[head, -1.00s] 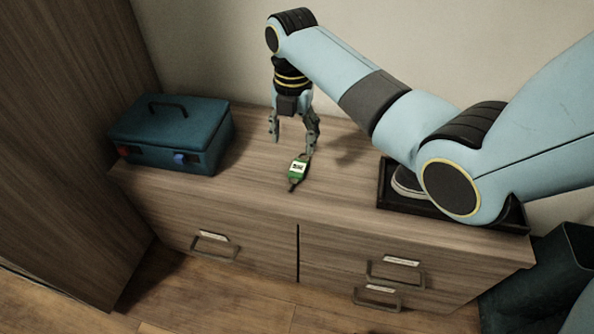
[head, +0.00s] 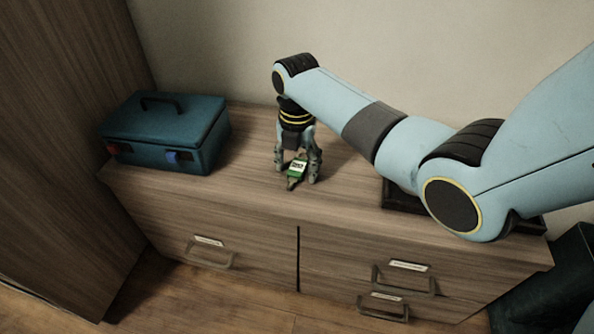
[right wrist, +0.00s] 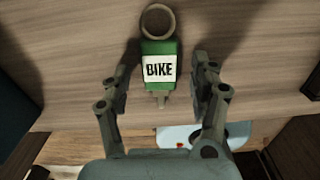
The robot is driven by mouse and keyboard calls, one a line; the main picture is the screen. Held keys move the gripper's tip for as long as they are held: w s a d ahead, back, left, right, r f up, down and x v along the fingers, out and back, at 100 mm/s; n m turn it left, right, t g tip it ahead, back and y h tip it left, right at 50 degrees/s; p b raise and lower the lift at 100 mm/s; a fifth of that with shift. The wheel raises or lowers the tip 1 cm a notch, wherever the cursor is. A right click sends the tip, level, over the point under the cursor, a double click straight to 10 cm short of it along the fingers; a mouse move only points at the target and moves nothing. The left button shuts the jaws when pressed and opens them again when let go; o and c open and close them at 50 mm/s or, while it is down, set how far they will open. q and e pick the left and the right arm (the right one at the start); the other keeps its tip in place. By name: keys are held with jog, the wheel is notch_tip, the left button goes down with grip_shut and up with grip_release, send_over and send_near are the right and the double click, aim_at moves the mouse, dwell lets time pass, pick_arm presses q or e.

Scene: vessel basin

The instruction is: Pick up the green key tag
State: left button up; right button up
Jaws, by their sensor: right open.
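The green key tag (head: 296,170) lies on top of the wooden cabinet, near its front edge. In the right wrist view the green key tag (right wrist: 159,66) shows a white label reading "BIKE", with a ring at its far end and a key at the near end. My right gripper (head: 298,180) is open and points down over the tag. In the right wrist view my right gripper (right wrist: 165,75) has one finger on each side of the tag, with gaps between. My left gripper is not in view.
A teal toolbox (head: 150,150) stands at the left on the cabinet top (head: 245,190). A dark tray (head: 400,199) lies at the right, mostly hidden behind my right arm. Drawers with handles are in the cabinet front. The top between toolbox and tray is otherwise clear.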

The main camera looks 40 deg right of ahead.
jog(key=c, duration=1.1)
jog(key=shift+r, duration=0.3)
jog(key=shift+c, duration=0.2)
notch_tip(320, 180, up, 2)
jog(key=shift+w+r+p, duration=0.1)
jog(key=shift+r+p, duration=0.1)
jog(key=shift+p, duration=0.6)
notch_tip(320, 180, up, 6)
jog(key=shift+f+p, duration=0.25)
jog(key=shift+p, duration=1)
notch_tip(320, 180, up, 10)
jog(key=f+p, duration=0.1)
jog(key=p, duration=0.6)
send_over(296, 168)
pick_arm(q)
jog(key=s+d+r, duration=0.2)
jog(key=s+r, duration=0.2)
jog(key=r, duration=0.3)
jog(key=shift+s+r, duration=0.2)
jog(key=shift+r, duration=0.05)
pick_arm(e)
jog(key=shift+w+r, duration=0.35)
jog(key=shift+r, duration=0.15)
